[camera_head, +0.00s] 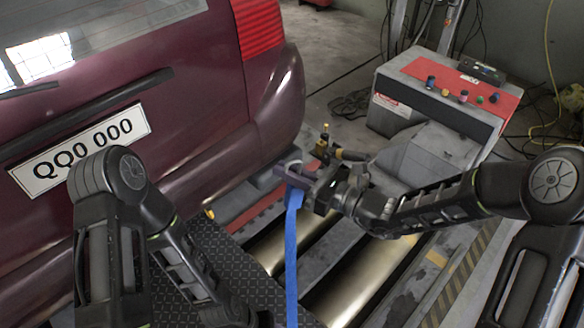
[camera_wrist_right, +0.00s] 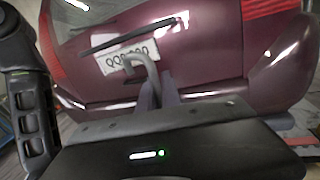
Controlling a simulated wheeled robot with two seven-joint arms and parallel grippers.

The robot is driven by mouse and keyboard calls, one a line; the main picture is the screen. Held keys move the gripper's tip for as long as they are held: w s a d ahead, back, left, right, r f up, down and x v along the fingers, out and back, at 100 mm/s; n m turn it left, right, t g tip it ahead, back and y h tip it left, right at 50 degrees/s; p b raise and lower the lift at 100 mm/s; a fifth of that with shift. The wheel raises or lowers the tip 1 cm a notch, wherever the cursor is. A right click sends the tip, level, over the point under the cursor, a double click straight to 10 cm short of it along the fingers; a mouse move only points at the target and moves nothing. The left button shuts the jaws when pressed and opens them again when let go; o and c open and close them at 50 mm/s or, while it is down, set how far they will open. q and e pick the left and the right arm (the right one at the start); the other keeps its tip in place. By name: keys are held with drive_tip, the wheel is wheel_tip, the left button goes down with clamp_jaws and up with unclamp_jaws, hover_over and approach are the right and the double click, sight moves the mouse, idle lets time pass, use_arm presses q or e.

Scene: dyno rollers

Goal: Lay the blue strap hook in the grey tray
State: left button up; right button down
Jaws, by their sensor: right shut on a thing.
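My right gripper (camera_head: 298,178) is in the middle of the head view, shut on the blue strap hook. The blue strap (camera_head: 291,260) hangs straight down from the jaws, past the lower edge of the head view. In the right wrist view the grey bent hook (camera_wrist_right: 143,72) stands up beyond the gripper body, in front of the car's number plate. I cannot make out the grey tray with certainty in either view. My left arm comes in at the left of the head view, but its gripper is out of the picture.
A dark red car (camera_head: 200,110) fills the left. Metal rollers (camera_head: 360,275) lie in the floor below my right arm. A grey cabinet with a red top (camera_head: 440,90) stands at the back right. A small brass-coloured fitting (camera_head: 324,142) shows just beyond my right gripper.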

drive_tip(key=s+d+f, duration=0.1)
drive_tip(key=d+f, duration=0.1)
drive_tip(key=d, duration=0.6)
drive_tip(key=s+d+f+t, duration=0.1)
drive_tip(key=s+d+f, duration=0.1)
drive_tip(key=d, duration=0.6)
drive_tip(key=s+d+f+m+h, duration=0.1)
drive_tip(key=s+d+f, duration=0.1)
drive_tip(key=d+f, duration=0.2)
drive_tip(key=d, duration=0.3)
drive_tip(key=shift+s+d+f+t, duration=0.2)
drive_tip(key=shift+d+t, duration=0.1)
drive_tip(key=shift+d, duration=0.1)
